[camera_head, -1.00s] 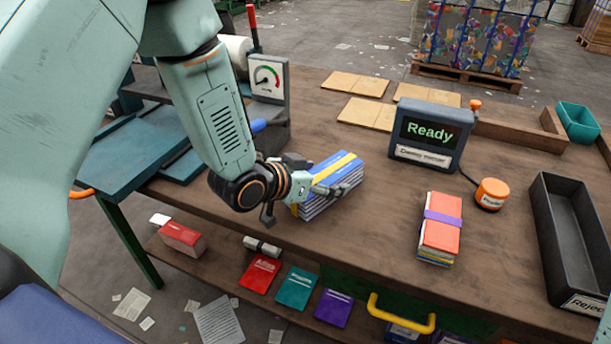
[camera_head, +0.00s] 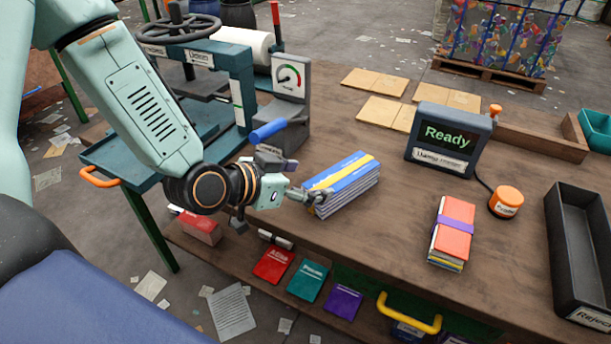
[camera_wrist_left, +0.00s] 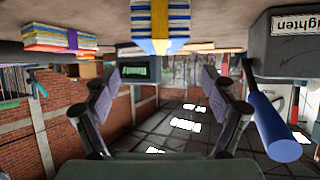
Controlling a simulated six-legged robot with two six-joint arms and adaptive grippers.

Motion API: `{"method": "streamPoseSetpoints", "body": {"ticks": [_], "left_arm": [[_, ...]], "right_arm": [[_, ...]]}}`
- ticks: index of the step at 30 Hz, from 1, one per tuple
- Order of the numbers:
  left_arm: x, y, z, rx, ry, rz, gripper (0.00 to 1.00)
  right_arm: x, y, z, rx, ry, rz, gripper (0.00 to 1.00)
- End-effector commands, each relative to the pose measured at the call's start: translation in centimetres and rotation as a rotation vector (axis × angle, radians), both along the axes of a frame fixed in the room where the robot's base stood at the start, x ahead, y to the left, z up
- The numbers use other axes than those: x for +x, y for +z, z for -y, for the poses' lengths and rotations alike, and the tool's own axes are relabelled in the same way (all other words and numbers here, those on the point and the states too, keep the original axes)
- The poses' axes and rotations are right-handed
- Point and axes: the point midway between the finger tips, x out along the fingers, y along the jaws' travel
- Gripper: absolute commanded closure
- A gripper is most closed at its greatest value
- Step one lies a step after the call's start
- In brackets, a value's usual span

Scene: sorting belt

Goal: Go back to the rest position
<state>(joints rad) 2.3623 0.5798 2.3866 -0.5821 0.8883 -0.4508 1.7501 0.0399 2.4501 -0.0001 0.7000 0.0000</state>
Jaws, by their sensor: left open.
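My left gripper (camera_head: 296,178) is open at the left end of a stack of blue books with a yellow band (camera_head: 345,183) on the bench. In the head view one finger overlaps the near left corner of the stack; whether it touches cannot be told. In the left wrist view, which looks upside down, both open fingers of my left gripper (camera_wrist_left: 160,88) show with nothing between them. The banded stack (camera_wrist_left: 160,20) is at the top centre there, beyond the fingertips. My right gripper is not in view.
A press with a blue-handled lever (camera_head: 268,131) and a gauge (camera_head: 289,80) stands close behind my left gripper. A red stack with a purple band (camera_head: 453,230), an orange button (camera_head: 506,200), a "Ready" display (camera_head: 449,138) and a black reject tray (camera_head: 583,250) are further right.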

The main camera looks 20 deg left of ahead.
Motion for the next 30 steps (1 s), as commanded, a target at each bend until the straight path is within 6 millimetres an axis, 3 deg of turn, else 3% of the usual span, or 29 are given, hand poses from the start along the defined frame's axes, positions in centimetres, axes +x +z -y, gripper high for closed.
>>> {"method": "streamPoseSetpoints", "body": {"ticks": [17, 30], "left_arm": [[0.2, -0.2, 0.0, 0.002, 0.0, 0.0, 0.16], [3.0, -2.1, 1.3, 0.006, -0.002, 0.0, 0.16]], "right_arm": [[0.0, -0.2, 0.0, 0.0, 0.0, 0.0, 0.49], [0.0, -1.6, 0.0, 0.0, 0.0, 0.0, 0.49]]}}
